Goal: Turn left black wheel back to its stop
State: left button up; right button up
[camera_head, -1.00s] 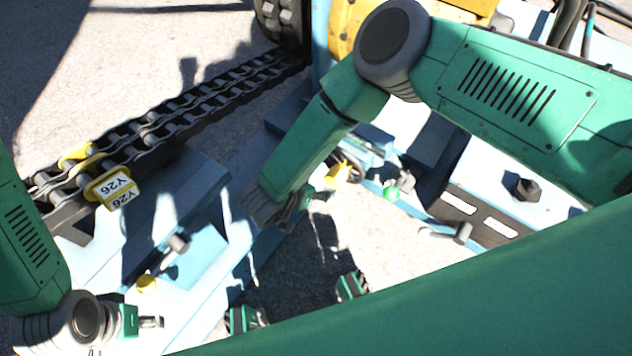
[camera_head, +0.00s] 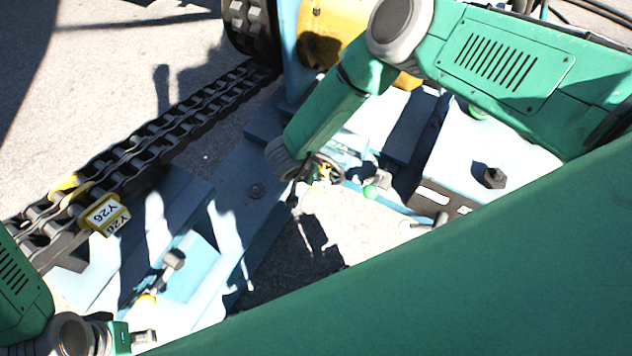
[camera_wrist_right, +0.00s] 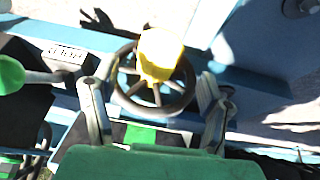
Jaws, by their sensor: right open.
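A black spoked wheel (camera_wrist_right: 157,97) shows in the right wrist view, with a yellow part (camera_wrist_right: 160,54) over its hub and upper rim. In the head view the black wheel (camera_head: 330,166) is small and partly hidden by my right arm. My right gripper (camera_wrist_right: 150,86) is open, one finger on each side of the wheel. Whether either finger touches the rim I cannot tell. In the head view the right gripper (camera_head: 298,196) is dark and beside the wheel. My left gripper (camera_head: 146,338) is at the lower left, away from the wheel; its jaw gap is unclear.
A black chain (camera_head: 150,140) runs diagonally at the left, with a yellow Y26 label block (camera_head: 106,213). Light blue frame beams (camera_head: 225,205) surround the wheel. A lever with a green knob (camera_wrist_right: 10,75) is left of the wheel in the wrist view. A yellow drum (camera_head: 335,25) stands behind.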

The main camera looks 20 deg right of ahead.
jog(key=b+x, duration=0.1)
jog(key=x, duration=0.5)
jog(key=shift+b, duration=0.35)
jog(key=shift+r, duration=0.1)
grip_shut()
